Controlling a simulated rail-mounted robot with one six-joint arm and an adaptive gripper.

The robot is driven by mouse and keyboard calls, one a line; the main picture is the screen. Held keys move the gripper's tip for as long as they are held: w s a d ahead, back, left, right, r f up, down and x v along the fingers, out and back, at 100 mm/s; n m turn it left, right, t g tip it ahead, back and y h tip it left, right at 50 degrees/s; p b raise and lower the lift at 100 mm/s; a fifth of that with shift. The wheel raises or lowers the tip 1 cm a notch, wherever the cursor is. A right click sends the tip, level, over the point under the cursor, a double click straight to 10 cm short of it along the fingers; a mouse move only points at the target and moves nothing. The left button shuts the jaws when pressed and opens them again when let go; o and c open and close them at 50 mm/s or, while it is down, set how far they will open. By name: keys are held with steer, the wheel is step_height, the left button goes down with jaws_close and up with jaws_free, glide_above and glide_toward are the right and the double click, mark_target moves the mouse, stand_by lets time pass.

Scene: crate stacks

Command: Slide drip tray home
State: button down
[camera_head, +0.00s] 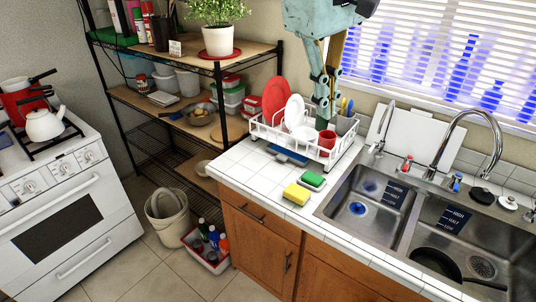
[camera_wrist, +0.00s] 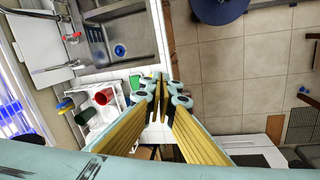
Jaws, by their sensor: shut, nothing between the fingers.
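The blue drip tray (camera_head: 288,155) sticks out from under the front left of the white dish rack (camera_head: 262,133) on the tiled counter. Its rear part is hidden under the rack. The rack holds a red plate, white plates, a red mug (camera_head: 327,140) and a green cup. My gripper (camera_head: 322,98) hangs over the right part of the rack, behind and above the tray and apart from it. In the wrist view my gripper (camera_wrist: 160,78) is shut and empty, its fingertips together. I cannot make out the tray in the wrist view.
A yellow sponge (camera_head: 296,194) and a green sponge (camera_head: 312,178) lie on the counter in front of the rack. The double sink (camera_head: 372,238) with its faucet (camera_head: 470,118) is to the right. A wire shelf (camera_head: 135,95) stands left. Counter tiles left of the sponges are clear.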

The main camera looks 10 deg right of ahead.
steer(key=w+a+f+n+g+h, duration=0.15)
steer(key=w+f, duration=0.25)
steer(key=w, duration=0.5)
steer(key=w+a+f+n+h+p, duration=0.1)
steer(key=w+a+f+n, duration=0.15)
steer(key=w, duration=0.65)
steer(key=w+a+f+n+g+h, duration=0.15)
steer(key=w+f, duration=0.25)
steer(key=w, duration=0.5)
steer(key=w+a+f+n+h, duration=0.1)
steer(key=w+a+f, duration=0.2)
steer(key=w+f, duration=0.2)
steer(key=w+a+f+n+h+p, duration=0.1)
steer(key=w+a+f, duration=0.3)
steer(key=f, duration=0.7)
steer(key=w+a+f+n+h, duration=0.1)
steer(key=w+a+f+n, duration=0.2)
steer(key=w+f, duration=0.3)
steer(key=shift+a+f, duration=0.2)
steer(key=shift+f, duration=0.7)
steer(key=shift+d+f, duration=0.1)
